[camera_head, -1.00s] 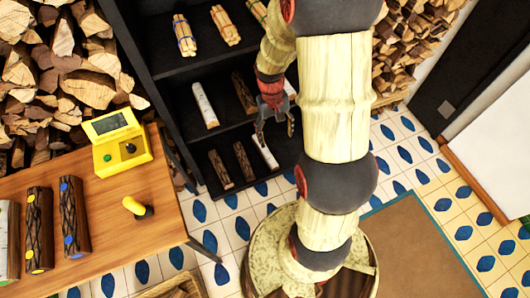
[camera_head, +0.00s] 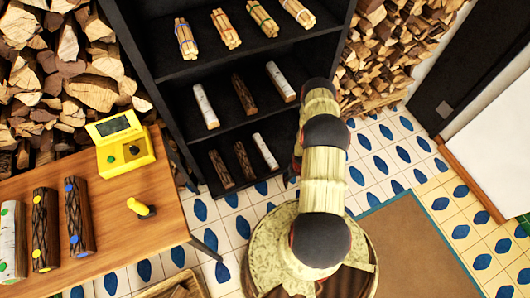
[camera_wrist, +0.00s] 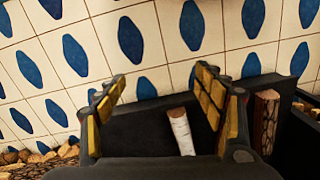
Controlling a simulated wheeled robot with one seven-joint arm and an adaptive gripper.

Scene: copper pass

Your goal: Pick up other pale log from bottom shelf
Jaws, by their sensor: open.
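The pale log (camera_head: 265,152) lies at the right end of the bottom shelf (camera_head: 231,187), end toward the front, beside two dark logs (camera_head: 243,160) (camera_head: 221,169). In the wrist view the pale log (camera_wrist: 181,132) shows white bark and a brown cut end, with a dark log (camera_wrist: 266,120) to its right. My gripper (camera_wrist: 161,84) is open and empty, its yellow-padded fingers spread. The pale log appears between the fingers but farther away, not touched. In the head view my own arm hides the gripper.
The black shelf unit holds two pale logs (camera_head: 205,106) (camera_head: 280,82) and a dark log (camera_head: 244,95) in the middle, and several stick bundles on top. A wooden table (camera_head: 130,215) with a yellow device (camera_head: 122,142) stands left. Patterned tile floor lies open before the shelf.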

